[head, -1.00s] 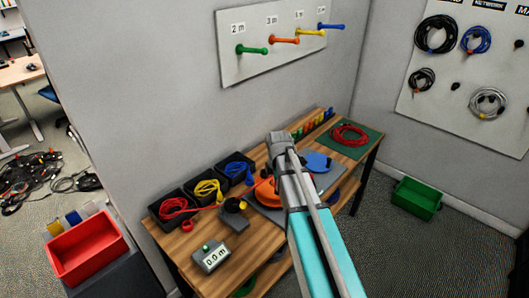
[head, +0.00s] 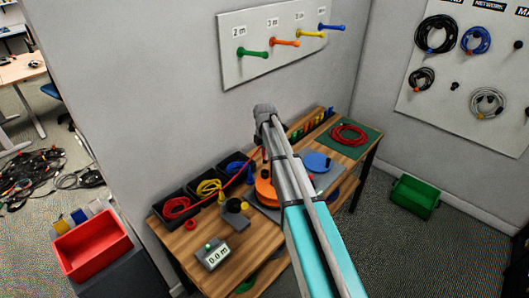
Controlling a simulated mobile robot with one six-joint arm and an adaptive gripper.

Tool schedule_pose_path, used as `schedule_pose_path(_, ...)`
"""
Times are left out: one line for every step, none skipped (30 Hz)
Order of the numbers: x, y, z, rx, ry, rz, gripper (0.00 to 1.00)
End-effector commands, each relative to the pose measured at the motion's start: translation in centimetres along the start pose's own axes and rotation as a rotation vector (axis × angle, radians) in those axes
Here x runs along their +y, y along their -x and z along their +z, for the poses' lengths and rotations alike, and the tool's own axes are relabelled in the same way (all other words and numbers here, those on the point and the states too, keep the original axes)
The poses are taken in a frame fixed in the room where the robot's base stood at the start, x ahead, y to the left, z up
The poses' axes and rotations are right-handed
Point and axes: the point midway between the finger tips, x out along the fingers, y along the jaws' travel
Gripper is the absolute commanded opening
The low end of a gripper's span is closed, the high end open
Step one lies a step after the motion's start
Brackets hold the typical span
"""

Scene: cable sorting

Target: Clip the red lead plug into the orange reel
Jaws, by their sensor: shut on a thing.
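The orange reel (head: 265,191) lies on the workbench, partly hidden behind my arm. My gripper (head: 265,153) is above the reel, shut on the end of the red lead (head: 232,180). The lead runs up from a black bin at the left of the bench to my gripper. The plug itself is too small and too covered by my gripper to make out.
Black bins with red (head: 176,207), yellow (head: 209,188) and blue (head: 236,167) leads line the wall side. A grey meter (head: 213,254) reading 0.0 m stands in front. A blue reel (head: 318,162) and a red coil (head: 349,135) on a green mat lie to the right.

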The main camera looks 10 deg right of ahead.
Motion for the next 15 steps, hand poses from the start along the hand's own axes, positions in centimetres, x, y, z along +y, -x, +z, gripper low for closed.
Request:
schedule_pose_path(0.02,0.00,0.00,0.000,0.001,0.000,0.00)
schedule_pose_path(0.00,-0.01,0.01,0.000,0.001,0.000,0.00)
schedule_pose_path(-0.02,-0.02,0.00,0.000,0.001,0.000,0.00)
schedule_pose_path(-0.03,-0.03,0.01,0.000,0.000,0.000,0.00)
schedule_pose_path(-0.04,-0.03,0.01,0.000,0.000,0.000,0.00)
schedule_pose_path(-0.05,-0.03,0.02,0.000,0.000,0.000,0.00)
schedule_pose_path(-0.05,-0.03,0.03,0.000,0.000,0.000,0.00)
schedule_pose_path(-0.05,-0.03,0.03,0.000,0.000,0.000,0.00)
schedule_pose_path(-0.05,-0.04,0.04,0.000,-0.001,0.000,0.00)
schedule_pose_path(-0.06,-0.06,0.05,0.000,-0.001,0.000,0.00)
schedule_pose_path(-0.06,-0.09,0.05,0.000,-0.001,0.000,0.00)
schedule_pose_path(-0.06,-0.13,0.06,0.000,-0.001,0.000,0.00)
schedule_pose_path(-0.07,-0.17,0.07,0.000,-0.001,0.000,0.00)
schedule_pose_path(-0.07,-0.23,0.07,0.000,-0.001,0.000,0.00)
schedule_pose_path(-0.07,-0.31,0.08,0.000,-0.001,0.000,0.00)
